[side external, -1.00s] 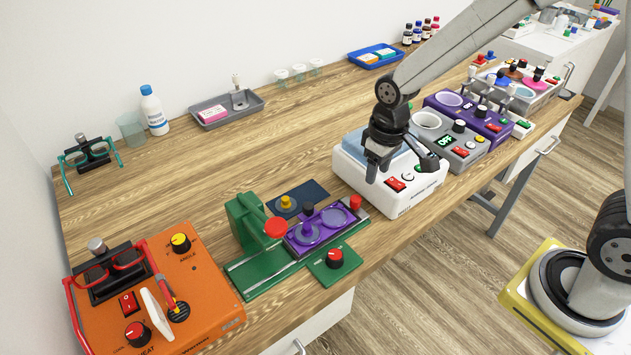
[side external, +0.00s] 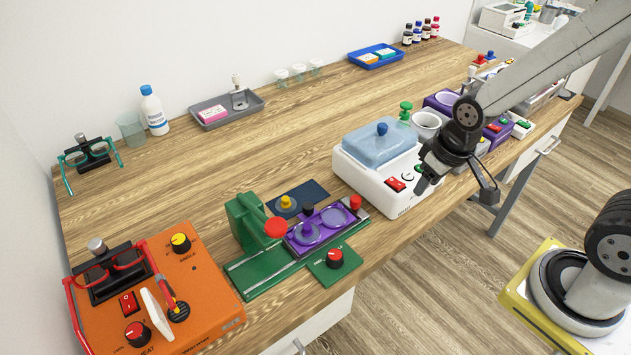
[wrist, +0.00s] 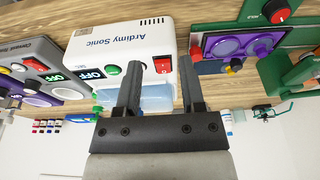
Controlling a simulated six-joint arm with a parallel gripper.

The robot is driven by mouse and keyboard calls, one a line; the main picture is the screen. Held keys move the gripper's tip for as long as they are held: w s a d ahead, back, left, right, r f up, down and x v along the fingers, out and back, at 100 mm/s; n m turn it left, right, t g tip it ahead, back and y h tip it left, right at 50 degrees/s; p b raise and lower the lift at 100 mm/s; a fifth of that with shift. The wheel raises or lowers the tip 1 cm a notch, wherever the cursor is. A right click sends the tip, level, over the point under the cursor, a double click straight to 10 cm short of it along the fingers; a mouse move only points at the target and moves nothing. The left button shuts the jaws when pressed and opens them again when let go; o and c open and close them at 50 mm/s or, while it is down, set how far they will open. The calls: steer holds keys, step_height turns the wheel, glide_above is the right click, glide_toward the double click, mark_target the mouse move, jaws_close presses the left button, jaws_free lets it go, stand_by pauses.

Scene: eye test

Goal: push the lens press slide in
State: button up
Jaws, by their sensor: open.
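The green lens press (side external: 247,222) stands at the front middle of the bench. Its purple slide (side external: 333,219) lies on the green base, to the right of the press column. The slide carries two round wells and a red knob (side external: 355,202) at its right end. In the wrist view, the purple slide (wrist: 262,37) is at upper right. My gripper (side external: 424,184) is open and empty, above the front right of the white cleaner and well right of the slide. In the wrist view my gripper (wrist: 161,62) has its fingers apart over the cleaner.
The white cleaner (side external: 372,190) with a blue lid stands between my gripper and the press. An orange heater (side external: 205,285) stands left of the press. A grey tray (side external: 215,120) and a blue tray (side external: 362,62) lie behind.

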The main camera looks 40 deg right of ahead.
steer(key=shift+s, duration=0.15)
stand_by(0.3)
steer(key=c, duration=0.6)
jaws_close()
steer(key=w+a+m+g+h, duration=0.1)
steer(key=w+a+m+h, duration=0.2)
steer(key=w+a+m, duration=0.4)
steer(key=w+m, duration=0.5)
steer(key=m, duration=0.3)
steer(key=shift+a+r+g+h, duration=0.15)
steer(key=shift+r+g+h, duration=0.05)
steer(key=shift+g+h, duration=0.2)
